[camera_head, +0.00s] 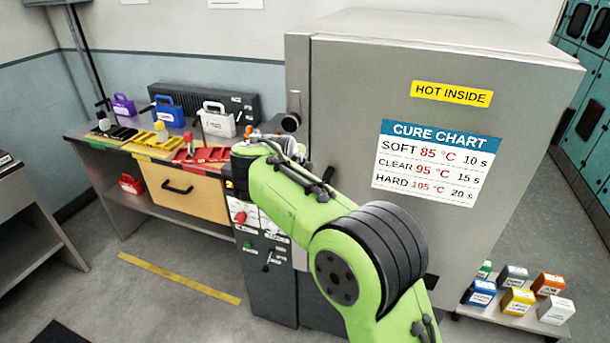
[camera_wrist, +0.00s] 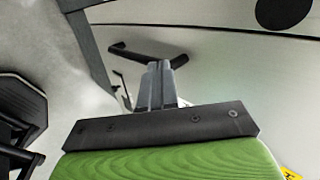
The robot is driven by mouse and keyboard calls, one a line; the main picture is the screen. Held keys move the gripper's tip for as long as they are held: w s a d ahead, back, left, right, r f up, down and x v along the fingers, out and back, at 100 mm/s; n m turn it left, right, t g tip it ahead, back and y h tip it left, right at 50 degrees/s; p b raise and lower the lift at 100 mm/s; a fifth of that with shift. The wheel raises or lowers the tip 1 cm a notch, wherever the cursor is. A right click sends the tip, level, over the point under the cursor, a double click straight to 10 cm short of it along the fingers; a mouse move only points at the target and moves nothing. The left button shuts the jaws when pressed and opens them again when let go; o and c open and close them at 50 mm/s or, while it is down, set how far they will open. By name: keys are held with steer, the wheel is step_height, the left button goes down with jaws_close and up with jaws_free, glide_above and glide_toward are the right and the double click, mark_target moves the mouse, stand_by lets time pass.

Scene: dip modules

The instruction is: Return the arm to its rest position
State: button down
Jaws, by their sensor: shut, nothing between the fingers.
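My green arm (camera_head: 300,205) reaches from the bottom right of the head view up and left, in front of the grey oven-like cabinet (camera_head: 345,75). Its far end is beside the cabinet's left edge, near the control panel. My gripper is hidden or too small to make out in the head view. In the wrist view my gripper (camera_wrist: 158,75) shows beyond a black plate, with its grey fingers together and nothing seen between them. A pale surface with dark bars lies behind it.
A workbench (camera_head: 85,128) with coloured cases and trays stands at the left. A control panel (camera_head: 265,250) is below the arm's end. A low shelf (camera_head: 515,318) with several small boxes is at the right. Floor is clear around the yellow strip (camera_head: 180,277).

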steer(key=s+d+r+n+g, duration=0.1)
steer(key=s+d+r+n, duration=0.2)
steer(key=s+d+n, duration=0.35)
steer(key=s+d+r+n, duration=0.4)
steer(key=s+d, duration=0.5)
steer(key=s, duration=0.1)
steer(key=s+d+f+n+g+y, duration=0.1)
steer(key=s+f+n, duration=0.3)
steer(key=s, duration=0.6)
steer(key=s+d+f+n+g, duration=0.1)
steer(key=s+f+n, duration=0.4)
steer(key=s, duration=0.5)
steer(key=shift+s+d+n+g+y, duration=0.2)
steer(key=shift+d+n+g+y, duration=0.15)
steer(key=shift+d, duration=0.45)
